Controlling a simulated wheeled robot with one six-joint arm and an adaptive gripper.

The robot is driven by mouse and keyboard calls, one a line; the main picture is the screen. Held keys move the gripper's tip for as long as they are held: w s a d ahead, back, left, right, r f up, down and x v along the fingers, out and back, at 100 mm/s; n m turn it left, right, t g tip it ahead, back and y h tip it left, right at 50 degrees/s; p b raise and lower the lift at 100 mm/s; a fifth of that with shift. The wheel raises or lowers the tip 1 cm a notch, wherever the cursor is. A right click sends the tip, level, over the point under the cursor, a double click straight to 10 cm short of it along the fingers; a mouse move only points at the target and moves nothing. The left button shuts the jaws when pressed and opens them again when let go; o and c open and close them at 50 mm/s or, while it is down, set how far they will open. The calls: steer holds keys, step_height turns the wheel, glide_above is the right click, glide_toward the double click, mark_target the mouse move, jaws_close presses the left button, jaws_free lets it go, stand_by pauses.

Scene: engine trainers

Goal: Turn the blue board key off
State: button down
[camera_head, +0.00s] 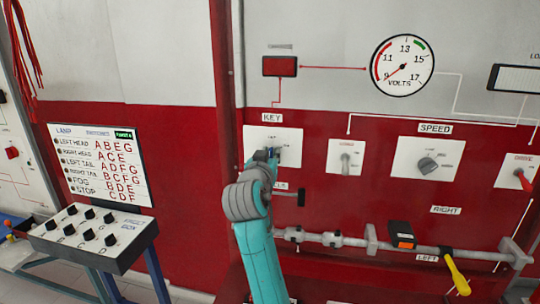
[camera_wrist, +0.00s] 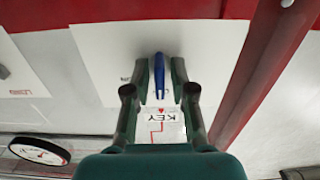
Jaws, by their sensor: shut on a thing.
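The blue key (camera_wrist: 159,77) stands out from a white plate (camera_wrist: 100,50) in the wrist view, with the KEY label (camera_wrist: 166,147) near it. My gripper (camera_wrist: 160,88) has one finger on each side of the key and is shut on it. In the head view my gripper (camera_head: 268,155) is at the white key plate (camera_head: 290,136), under the KEY label (camera_head: 271,117). My arm and gripper hide most of the key there. I cannot tell the key's exact angle in the head view.
A volts gauge (camera_head: 402,66) and a dark red lamp box (camera_head: 280,66) are above. A toggle switch plate (camera_head: 345,157) and the speed knob (camera_head: 428,164) are to the right. A grey rail (camera_head: 345,242) runs below. A button box (camera_head: 90,237) stands at the left.

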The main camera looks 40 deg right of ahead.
steer(key=c, duration=1.3)
jaws_free()
steer(key=shift+o, duration=0.2)
steer(key=shift+a, duration=0.1)
steer(key=v, duration=1.2)
steer(key=shift+f, duration=0.1)
steer(key=s+a+f+n+t+y, duration=0.1)
steer(key=s+a+f+n+y, duration=0.25)
steer(key=f, duration=0.65)
steer(key=s+a+f+n+t+y, duration=0.2)
steer(key=s+a+f+n+y, duration=0.15)
steer(key=f, duration=0.55)
steer(key=s+a+f+n+t+y, duration=0.1)
steer(key=s+a+f+n+y, duration=0.2)
steer(key=f, duration=0.7)
steer(key=s+a+f+y, duration=0.1)
steer(key=s+a, duration=0.1)
steer(key=s, duration=0.9)
steer(key=s+a+f+y, duration=0.1)
steer(key=s+a+f, duration=0.1)
steer(key=s, duration=0.9)
steer(key=s+a+f+y, duration=0.1)
steer(key=s+a+y, duration=0.1)
steer(key=s, duration=0.9)
steer(key=shift+a+f, duration=0.3)
steer(key=shift+a, duration=0.3)
